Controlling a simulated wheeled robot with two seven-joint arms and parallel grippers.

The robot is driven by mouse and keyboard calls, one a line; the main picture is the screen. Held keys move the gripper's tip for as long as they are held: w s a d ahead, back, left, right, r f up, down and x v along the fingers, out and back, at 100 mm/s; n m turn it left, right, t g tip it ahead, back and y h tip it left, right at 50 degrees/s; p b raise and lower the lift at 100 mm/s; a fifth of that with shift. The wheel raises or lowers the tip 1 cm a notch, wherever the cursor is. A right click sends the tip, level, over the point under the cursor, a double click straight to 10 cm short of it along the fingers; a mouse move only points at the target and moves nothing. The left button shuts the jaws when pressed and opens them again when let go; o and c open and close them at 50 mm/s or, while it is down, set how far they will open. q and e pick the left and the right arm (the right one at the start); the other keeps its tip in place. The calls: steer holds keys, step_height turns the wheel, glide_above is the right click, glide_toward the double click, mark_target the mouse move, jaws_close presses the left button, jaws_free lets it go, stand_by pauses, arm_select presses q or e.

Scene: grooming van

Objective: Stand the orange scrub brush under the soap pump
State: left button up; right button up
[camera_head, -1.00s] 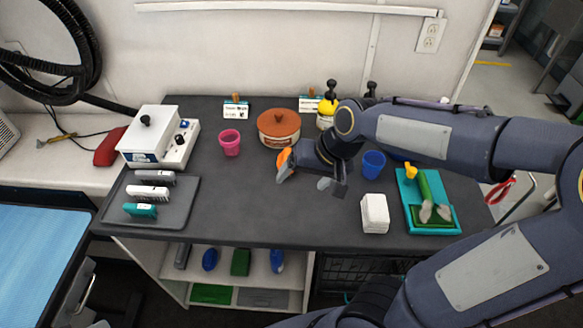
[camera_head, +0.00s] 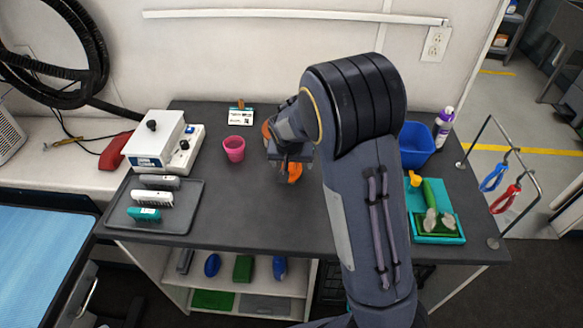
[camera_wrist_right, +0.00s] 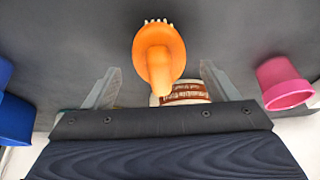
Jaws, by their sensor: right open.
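The orange scrub brush (camera_head: 294,173) is near the middle of the dark table, partly covered by my right gripper (camera_head: 288,165). In the right wrist view the brush (camera_wrist_right: 158,50) shows an orange handle end toward the camera and pale bristles at its far side. My right gripper (camera_wrist_right: 160,88) is open, its two grey fingers on either side of the brush with gaps visible. No soap pump can be made out now; my right arm covers the back middle of the table. My left gripper is out of view.
A pink cup (camera_head: 234,149) stands left of my gripper. A brown-lettered pot (camera_wrist_right: 184,91) is behind the brush. A grey tray with combs (camera_head: 180,222) lies at left. A blue bin (camera_head: 416,143) and teal tray (camera_head: 452,238) are at right. The front middle is clear.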

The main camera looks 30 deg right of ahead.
steer(key=shift+x, duration=1.1)
steer(key=c, duration=1.2)
steer(key=shift+r, duration=0.15)
